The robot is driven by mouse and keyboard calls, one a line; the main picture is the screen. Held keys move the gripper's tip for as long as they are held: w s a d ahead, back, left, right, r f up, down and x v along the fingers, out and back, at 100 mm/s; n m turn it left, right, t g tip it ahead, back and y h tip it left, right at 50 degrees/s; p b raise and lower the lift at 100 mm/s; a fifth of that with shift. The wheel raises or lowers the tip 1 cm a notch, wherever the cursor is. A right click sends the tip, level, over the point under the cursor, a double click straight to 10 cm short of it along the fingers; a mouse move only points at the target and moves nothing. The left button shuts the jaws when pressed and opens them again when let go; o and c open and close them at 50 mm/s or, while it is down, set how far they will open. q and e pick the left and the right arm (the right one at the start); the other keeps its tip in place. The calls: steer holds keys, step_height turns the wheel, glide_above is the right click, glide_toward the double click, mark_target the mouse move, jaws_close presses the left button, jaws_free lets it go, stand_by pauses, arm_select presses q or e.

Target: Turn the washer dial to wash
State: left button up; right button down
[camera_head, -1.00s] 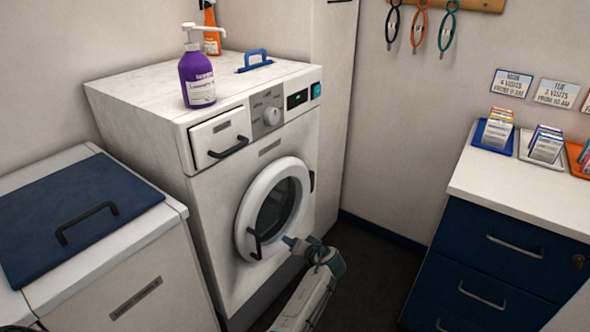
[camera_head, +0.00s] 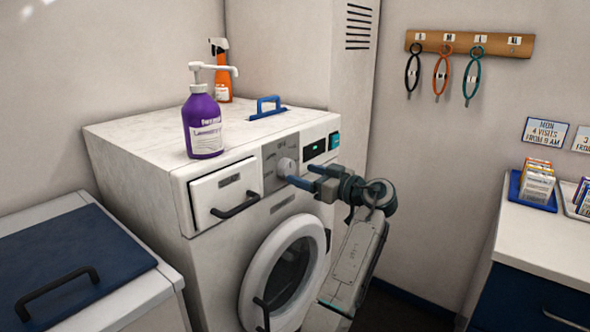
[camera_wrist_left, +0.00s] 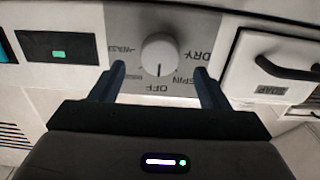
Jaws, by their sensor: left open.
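The washer dial (camera_head: 287,167) is a round pale knob on the grey control panel of the white washer (camera_head: 130,150). In the left wrist view the dial (camera_wrist_left: 160,55) shows upside down, with its dark pointer line toward the OFF label. WASH, SPIN and DRY labels are around it; WASH is on the left of that picture, DRY on the right. My left gripper (camera_head: 304,178) is open, its blue fingers pointing at the dial. In the wrist view the fingers (camera_wrist_left: 160,72) stand one on each side of the dial, with gaps. My right gripper is not in view.
A drawer (camera_head: 225,193) with a black handle is left of the dial, and a small display (camera_head: 315,150) is right of it. The round washer door (camera_head: 285,270) is shut below. A purple pump bottle (camera_head: 203,125) and an orange spray bottle (camera_head: 221,75) stand on top.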

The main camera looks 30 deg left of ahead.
mark_target(291, 170)
arm_select(q)
steer(key=shift+w+a, duration=0.15)
steer(key=shift+a, duration=1.95)
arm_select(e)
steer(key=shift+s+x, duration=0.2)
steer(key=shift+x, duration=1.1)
arm_select(q)
steer(key=c, duration=1)
steer(key=shift+o, duration=0.2)
